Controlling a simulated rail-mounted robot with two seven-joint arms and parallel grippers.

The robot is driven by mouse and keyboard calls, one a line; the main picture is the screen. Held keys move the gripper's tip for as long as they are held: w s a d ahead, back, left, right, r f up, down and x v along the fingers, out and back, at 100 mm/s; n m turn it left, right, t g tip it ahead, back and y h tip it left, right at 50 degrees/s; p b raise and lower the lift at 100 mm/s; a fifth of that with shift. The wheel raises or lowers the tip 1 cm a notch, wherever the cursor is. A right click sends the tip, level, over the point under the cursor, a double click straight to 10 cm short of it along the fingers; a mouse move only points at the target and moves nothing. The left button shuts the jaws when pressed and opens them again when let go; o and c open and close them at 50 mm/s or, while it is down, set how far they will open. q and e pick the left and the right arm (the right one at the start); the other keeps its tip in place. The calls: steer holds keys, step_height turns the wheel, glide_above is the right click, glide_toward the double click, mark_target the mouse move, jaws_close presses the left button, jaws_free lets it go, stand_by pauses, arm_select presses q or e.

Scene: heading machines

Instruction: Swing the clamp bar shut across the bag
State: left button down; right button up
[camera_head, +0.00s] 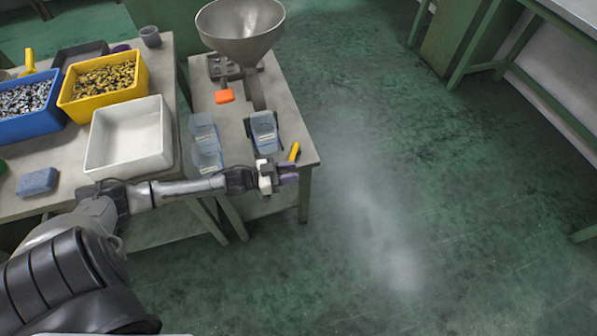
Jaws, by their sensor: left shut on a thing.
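My left gripper (287,174) is at the front right corner of the small bench. It is shut on the clamp bar, whose yellow end (294,151) sticks up just beyond the fingers. The rest of the bar is hard to make out behind the gripper. A clear, bluish bag (264,130) stands on the bench just beyond and left of the gripper, below the hopper's post. The bar's yellow end is to the right of the bag and not across it. My right gripper is not in view.
A metal hopper (241,28) rises over the small bench (292,118). Two more clear bags (205,143) and an orange block (224,96) lie left of the bag. A white bin (129,136), yellow bin (103,82) and blue bin (28,104) fill the left table. The floor at right is clear.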

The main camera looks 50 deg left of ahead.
arm_select(q)
steer(key=shift+s+a+m+g+h, duration=0.2)
steer(key=shift+a+m+g+h, duration=0.1)
steer(key=shift+h, duration=0.1)
steer(key=c, duration=0.8)
jaws_free()
steer(key=shift+c, duration=0.2)
